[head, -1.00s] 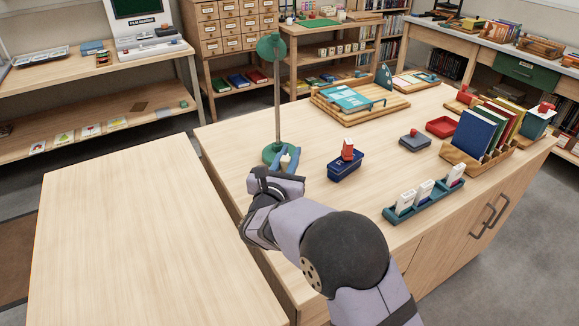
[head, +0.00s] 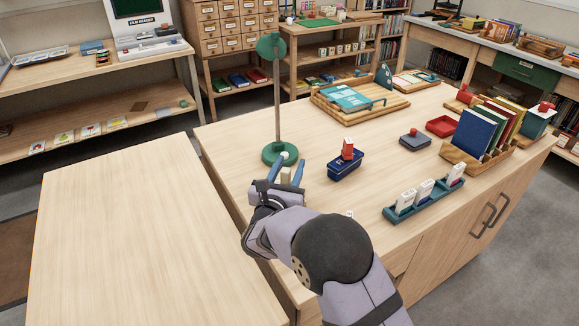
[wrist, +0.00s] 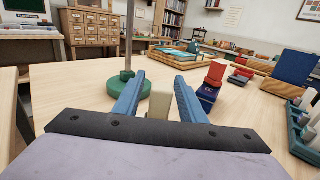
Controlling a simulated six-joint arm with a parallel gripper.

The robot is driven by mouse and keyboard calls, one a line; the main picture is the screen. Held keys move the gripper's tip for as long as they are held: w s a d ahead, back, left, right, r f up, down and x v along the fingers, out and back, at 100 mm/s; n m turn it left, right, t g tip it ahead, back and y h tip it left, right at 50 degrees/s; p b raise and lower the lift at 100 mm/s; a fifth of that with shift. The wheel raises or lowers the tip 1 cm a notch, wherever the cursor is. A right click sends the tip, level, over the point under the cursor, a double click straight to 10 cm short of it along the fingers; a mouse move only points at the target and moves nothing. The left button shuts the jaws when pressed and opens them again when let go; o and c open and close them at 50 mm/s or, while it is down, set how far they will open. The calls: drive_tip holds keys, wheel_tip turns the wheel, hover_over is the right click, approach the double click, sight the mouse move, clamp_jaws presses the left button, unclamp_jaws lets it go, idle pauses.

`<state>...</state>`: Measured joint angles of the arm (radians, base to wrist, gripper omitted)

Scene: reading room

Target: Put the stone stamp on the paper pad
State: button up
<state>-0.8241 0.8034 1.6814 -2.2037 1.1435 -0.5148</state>
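The stone stamp, seemingly the upright beige block (wrist: 160,101), stands between my fingers in the wrist view. It shows partly in the head view (head: 285,175), just in front of the green lamp base. My gripper (wrist: 158,88) has its two blue fingers apart, one on each side of the block, with gaps visible; it also shows in the head view (head: 287,171). The block's lower part is hidden by my gripper. I cannot clearly identify the paper pad; only a tiny white patch (head: 350,213) shows beside my arm.
The tabletop (head: 235,150) left of the lamp is clear.

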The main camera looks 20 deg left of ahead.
drive_tip(key=shift+r, duration=0.1)
drive_tip(key=shift+r, duration=0.15)
drive_tip(key=shift+s, duration=0.35)
drive_tip(key=s+b, duration=0.1)
drive_tip(key=s, duration=1)
drive_tip(key=shift+s, duration=0.15)
